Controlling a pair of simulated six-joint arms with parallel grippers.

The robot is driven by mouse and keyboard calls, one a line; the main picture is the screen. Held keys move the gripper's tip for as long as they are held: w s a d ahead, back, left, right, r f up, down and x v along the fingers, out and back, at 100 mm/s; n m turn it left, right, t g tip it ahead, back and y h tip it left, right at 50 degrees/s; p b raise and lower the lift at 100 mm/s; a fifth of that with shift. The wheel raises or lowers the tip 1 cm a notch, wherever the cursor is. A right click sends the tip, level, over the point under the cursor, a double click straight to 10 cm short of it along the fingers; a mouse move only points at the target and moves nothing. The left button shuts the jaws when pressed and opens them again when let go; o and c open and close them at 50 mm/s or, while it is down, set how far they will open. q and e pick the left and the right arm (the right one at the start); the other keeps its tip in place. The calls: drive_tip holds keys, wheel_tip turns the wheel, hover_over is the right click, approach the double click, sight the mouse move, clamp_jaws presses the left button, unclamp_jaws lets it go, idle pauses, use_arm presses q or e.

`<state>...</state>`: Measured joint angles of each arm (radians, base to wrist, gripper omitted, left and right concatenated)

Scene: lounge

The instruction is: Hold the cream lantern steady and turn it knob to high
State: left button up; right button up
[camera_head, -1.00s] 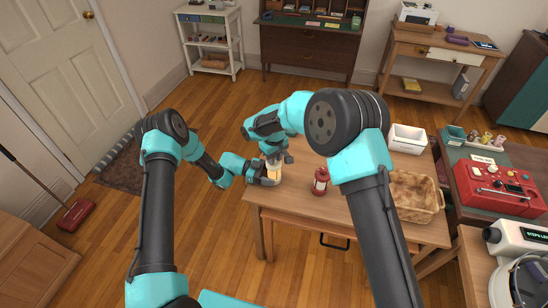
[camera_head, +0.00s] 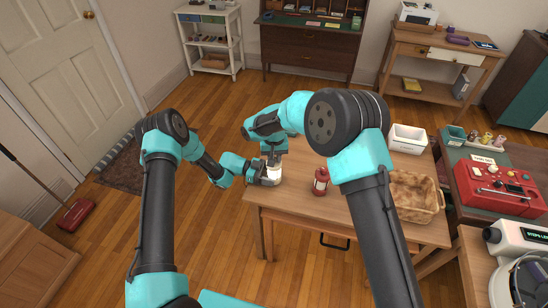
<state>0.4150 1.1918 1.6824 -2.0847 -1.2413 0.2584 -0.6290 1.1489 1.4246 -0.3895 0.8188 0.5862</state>
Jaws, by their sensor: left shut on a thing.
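The cream lantern (camera_head: 274,174) stands near the left edge of the wooden table, and its middle shows bright white. My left gripper (camera_head: 268,175) comes in from the left and is shut on the lantern low on its side. My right gripper (camera_head: 273,157) points down at the lantern's top from above and hides it. The knob cannot be made out, and the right fingers are too small to tell whether they are open or shut.
A red lantern (camera_head: 321,181) stands to the right on the table (camera_head: 295,205). A white bin (camera_head: 407,138) and a wicker basket (camera_head: 414,196) stand at the table's right side. Bare table lies between the two lanterns.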

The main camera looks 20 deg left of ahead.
drive_tip(key=o, duration=0.9)
drive_tip(key=shift+o, duration=0.2)
wheel_tip(320, 180, up, 12)
idle(0.5)
use_arm(q)
drive_tip(key=o, duration=0.8)
